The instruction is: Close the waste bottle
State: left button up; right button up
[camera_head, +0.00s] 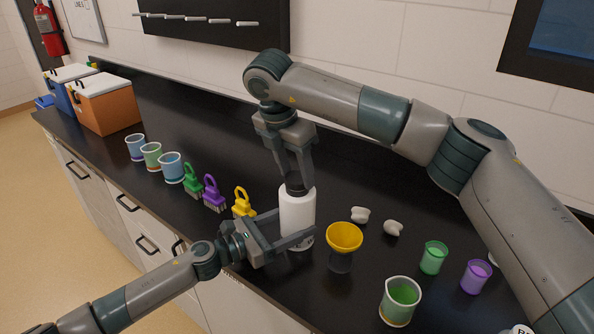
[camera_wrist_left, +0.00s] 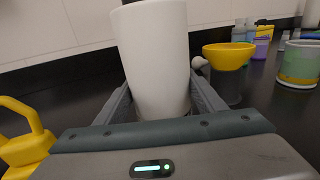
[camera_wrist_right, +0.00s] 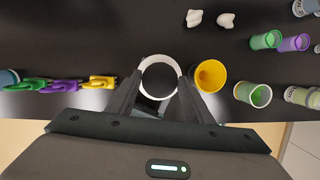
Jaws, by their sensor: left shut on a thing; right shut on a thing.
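The white waste bottle (camera_head: 298,212) stands upright on the black counter. My left gripper (camera_head: 296,240) is shut around its lower part from the side. In the left wrist view the white body (camera_wrist_left: 155,60) sits between both fingers. My right gripper (camera_head: 298,182) points down from above and is shut on a dark cap (camera_head: 296,188) at the top of the bottle. In the right wrist view the bottle's white rim (camera_wrist_right: 145,68) shows as a ring around a dark middle. Whether the cap is seated or just above the neck I cannot tell.
A yellow funnel (camera_head: 344,237) on a dark holder stands close right of the bottle. A green-filled beaker (camera_head: 400,302) is at front right. The counter behind the bottle is clear.

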jog(key=m+g, duration=0.1)
jog(key=m, duration=0.2)
jog(key=m+h, duration=0.1)
jog(key=m, duration=0.3)
jog(key=shift+w+a+g, duration=0.15)
jog(key=shift+w+g, duration=0.05)
jog(key=shift+g, duration=0.2)
jog(key=m, duration=0.3)
jog(key=m+g, duration=0.1)
jog(key=m, duration=0.2)
jog(key=shift+w+g, duration=0.2)
jog(key=shift+g, duration=0.1)
jog(key=o, duration=1)
jog(key=shift+r, duration=2.2)
jog(key=shift+s, duration=0.1)
jog(key=shift+c, duration=0.2)
